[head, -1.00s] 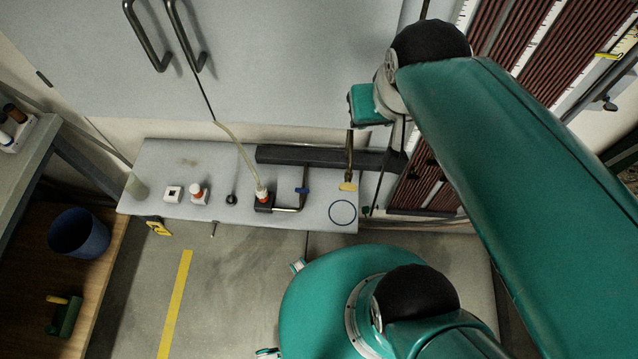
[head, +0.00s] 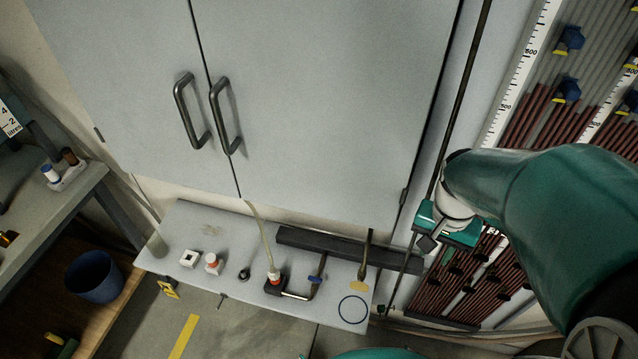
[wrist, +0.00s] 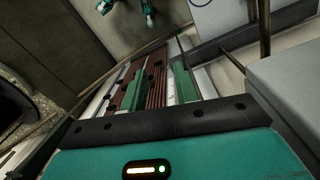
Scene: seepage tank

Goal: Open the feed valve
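A small valve with a blue handle (head: 317,280) sits on the pipe over the grey shelf, right of a black block. A second pipe hangs down beside it with a yellow handle (head: 359,287) at its foot. No label shows which is the feed valve. My gripper (head: 432,238) is right of the shelf, in front of the tube panel and apart from both handles in the picture. In the wrist view its two green fingers (wrist: 152,88) stand apart, with only background tubes visible between them. The valve handles cannot be made out in the wrist view.
The shelf (head: 210,225) carries small white and red-topped items and a blue circle mark (head: 353,309). A grey cabinet (head: 320,110) with two dark handles stands behind. The tube panel (head: 450,290) is at right. A blue bin (head: 95,276) stands at left.

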